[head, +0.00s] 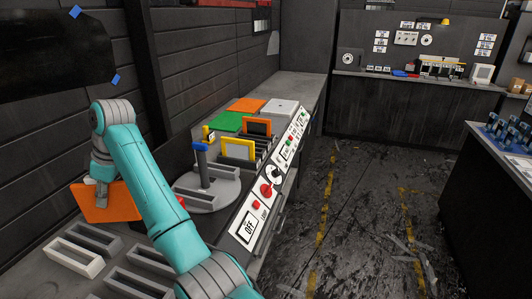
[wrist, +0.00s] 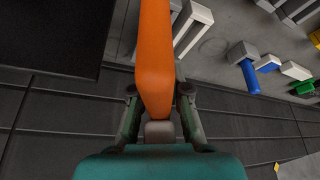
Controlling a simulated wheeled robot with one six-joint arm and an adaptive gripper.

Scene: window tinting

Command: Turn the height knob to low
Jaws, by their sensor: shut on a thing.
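A sloped control panel (head: 247,223) runs along the bench's front edge in the head view. It carries a sign reading OFF, a red knob (head: 266,189), a dark knob on a white plate (head: 277,175) and smaller controls farther back. The labels are too small to tell which is the height knob or its setting. My gripper (head: 102,172) is over the left end of the bench, well left of the knobs. It is shut on an orange panel (head: 105,204). In the wrist view my gripper (wrist: 158,98) has the orange panel (wrist: 155,45) edge-on between its fingers.
Grey slotted holders (head: 72,262) stand at the bench's near end. A round grey base with a blue-topped post (head: 201,168) stands between my arm and the control panel. Behind it are a yellow-framed panel (head: 238,149) and coloured sheets. The floor at right is open.

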